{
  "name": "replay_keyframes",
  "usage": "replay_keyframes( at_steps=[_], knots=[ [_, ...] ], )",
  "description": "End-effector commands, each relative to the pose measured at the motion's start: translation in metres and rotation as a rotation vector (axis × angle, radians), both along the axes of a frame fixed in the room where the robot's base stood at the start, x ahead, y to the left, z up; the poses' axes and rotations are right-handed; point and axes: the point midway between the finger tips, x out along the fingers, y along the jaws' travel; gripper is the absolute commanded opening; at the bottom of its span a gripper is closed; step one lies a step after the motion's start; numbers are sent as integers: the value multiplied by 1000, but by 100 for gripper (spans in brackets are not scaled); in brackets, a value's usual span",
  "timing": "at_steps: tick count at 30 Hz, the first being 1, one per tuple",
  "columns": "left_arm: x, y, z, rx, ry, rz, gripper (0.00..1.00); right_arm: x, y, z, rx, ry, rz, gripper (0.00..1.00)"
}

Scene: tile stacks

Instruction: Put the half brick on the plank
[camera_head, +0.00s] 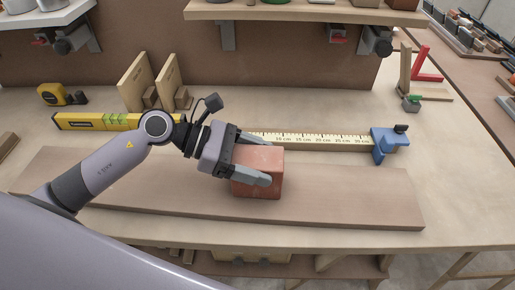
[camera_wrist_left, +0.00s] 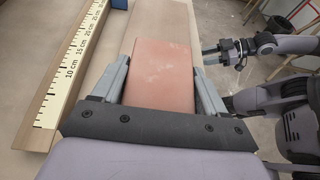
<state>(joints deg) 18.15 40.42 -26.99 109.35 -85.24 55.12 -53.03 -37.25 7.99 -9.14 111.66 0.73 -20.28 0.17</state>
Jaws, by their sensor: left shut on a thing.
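The half brick (camera_head: 257,173) is a reddish block. It is between the fingers of my left gripper (camera_head: 252,160), which is shut on it from both sides. The brick is over the middle part of the plank (camera_head: 340,195), a long pale brown board on the bench. Its lower edge appears at the plank's surface, but I cannot tell whether it touches. In the left wrist view the brick (camera_wrist_left: 162,72) fills the space between the fingers, with the plank (camera_wrist_left: 160,18) beyond it. My right gripper (camera_wrist_left: 215,55) shows at the right of that view, clear of the brick; its opening is unclear.
Behind the plank lie a marked ruler strip (camera_head: 310,140) with a blue clamp (camera_head: 388,143) at its end and a yellow level (camera_head: 95,121). Wooden bookend-like pieces (camera_head: 137,83) and a tape measure (camera_head: 55,94) stand farther back. The plank's right part is bare.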

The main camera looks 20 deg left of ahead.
Motion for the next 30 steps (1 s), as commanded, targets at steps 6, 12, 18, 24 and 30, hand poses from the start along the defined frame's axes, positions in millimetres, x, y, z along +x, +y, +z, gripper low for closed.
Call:
replay_keyframes(
  at_steps=[6,12,18,24,30],
  knots=[
    [1,-1,4,-8,-7,2,0,0,0,1,0,0,0,43],
    [0,0,-4,0,0,0,76,0,0,-4,0,-1,0,43],
    [0,0,-3,0,0,0,98,0,0,-3,0,-1,0,43],
    [0,0,-1,0,0,0,98,0,0,-1,0,-1,0,43],
    [-3,15,3,4,0,4,98,1,0,-4,1,-3,0,43]
  ],
)
